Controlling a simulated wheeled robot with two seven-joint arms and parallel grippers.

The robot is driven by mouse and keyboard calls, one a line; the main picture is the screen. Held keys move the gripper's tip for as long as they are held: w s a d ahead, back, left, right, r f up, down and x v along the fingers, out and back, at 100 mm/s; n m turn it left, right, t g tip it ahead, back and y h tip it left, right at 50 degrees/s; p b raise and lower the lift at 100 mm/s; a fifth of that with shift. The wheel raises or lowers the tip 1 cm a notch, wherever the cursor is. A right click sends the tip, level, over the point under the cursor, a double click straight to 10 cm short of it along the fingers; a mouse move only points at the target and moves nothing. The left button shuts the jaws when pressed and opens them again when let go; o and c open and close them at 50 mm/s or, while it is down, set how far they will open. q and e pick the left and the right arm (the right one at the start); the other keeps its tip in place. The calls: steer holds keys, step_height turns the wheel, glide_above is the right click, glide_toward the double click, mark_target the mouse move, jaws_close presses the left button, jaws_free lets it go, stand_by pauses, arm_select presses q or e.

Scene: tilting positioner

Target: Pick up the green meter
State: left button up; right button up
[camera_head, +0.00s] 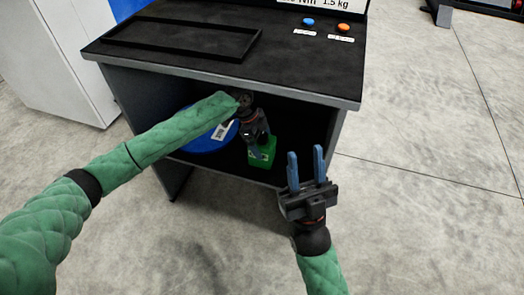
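The green meter (263,155) is a small bright green box on the shelf inside the dark workbench. My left arm reaches into the bench opening, and my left gripper (257,146) is at the meter and partly covers its upper left. Its fingers are dark and small here, so I cannot tell whether they are closed on the meter or only in front of it. My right gripper (305,168) is in front of the bench to the right of the meter. Its two blue fingers point up, apart and with nothing between them.
The workbench (290,84) has a black top with an empty shallow tray (180,50) and a blue button (308,21) and an orange button (343,27). A blue round object (207,143) with a white label is on the shelf left of the meter. Floor is clear at right.

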arm_select(q)
steer(key=c, duration=1.3)
steer(key=shift+r, duration=0.2)
